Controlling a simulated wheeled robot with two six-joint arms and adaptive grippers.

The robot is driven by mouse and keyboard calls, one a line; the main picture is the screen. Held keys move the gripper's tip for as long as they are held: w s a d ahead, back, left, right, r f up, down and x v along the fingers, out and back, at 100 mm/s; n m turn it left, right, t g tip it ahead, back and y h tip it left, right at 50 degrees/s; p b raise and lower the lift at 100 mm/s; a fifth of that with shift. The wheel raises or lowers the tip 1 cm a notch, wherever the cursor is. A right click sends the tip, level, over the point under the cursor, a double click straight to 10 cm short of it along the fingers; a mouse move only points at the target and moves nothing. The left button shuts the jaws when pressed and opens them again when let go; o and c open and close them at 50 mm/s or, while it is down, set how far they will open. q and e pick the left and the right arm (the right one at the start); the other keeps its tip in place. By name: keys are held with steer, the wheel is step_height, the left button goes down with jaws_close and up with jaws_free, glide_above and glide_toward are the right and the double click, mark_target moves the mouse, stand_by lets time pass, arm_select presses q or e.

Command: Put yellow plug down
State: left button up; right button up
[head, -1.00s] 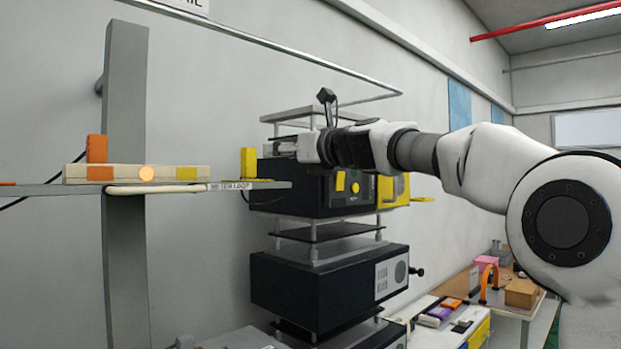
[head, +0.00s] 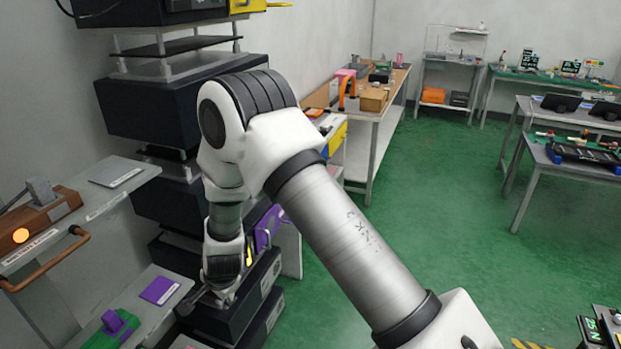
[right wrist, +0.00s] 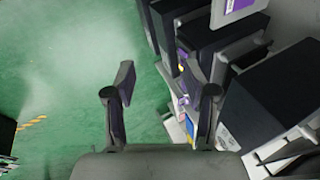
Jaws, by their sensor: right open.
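I cannot make out a yellow plug for certain in either current view. Yellow patches show at the unit at the top of the head view (head: 245,6) and beside my right wrist, too small or covered to identify. My right arm reaches down in the head view, its gripper (head: 192,303) low beside the dark stacked units and mostly hidden. In the right wrist view my right gripper (right wrist: 160,98) is open with nothing between its fingers. My left gripper is not in view.
Dark stacked units (head: 150,105) stand close to my right arm. At left, a brown block with a grey lever (head: 42,190) sits on a shelf; a purple lever (head: 113,322) on a green base is lower. Green floor (head: 440,190) is open at right, before workbenches.

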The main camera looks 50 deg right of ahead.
steer(key=s+f+n+g, duration=0.2)
steer(key=s+f+n, duration=0.3)
steer(key=s, duration=0.4)
steer(key=s+f+n+g, duration=0.1)
steer(key=s+f+n, duration=0.3)
steer(key=s+f, duration=0.45)
steer(key=s+a+f+n+g, duration=0.1)
steer(key=s+a+n, duration=0.1)
steer(key=s+n, duration=0.35)
steer(key=s+a+n+g, duration=0.1)
steer(key=s+a+n, duration=0.1)
steer(key=s, duration=0.7)
step_height(320, 180, down, 9)
steer(key=b, duration=0.8)
steer(key=shift+w+d+y, duration=0.25)
steer(key=shift+w+y, duration=0.15)
steer(key=shift+w, duration=0.05)
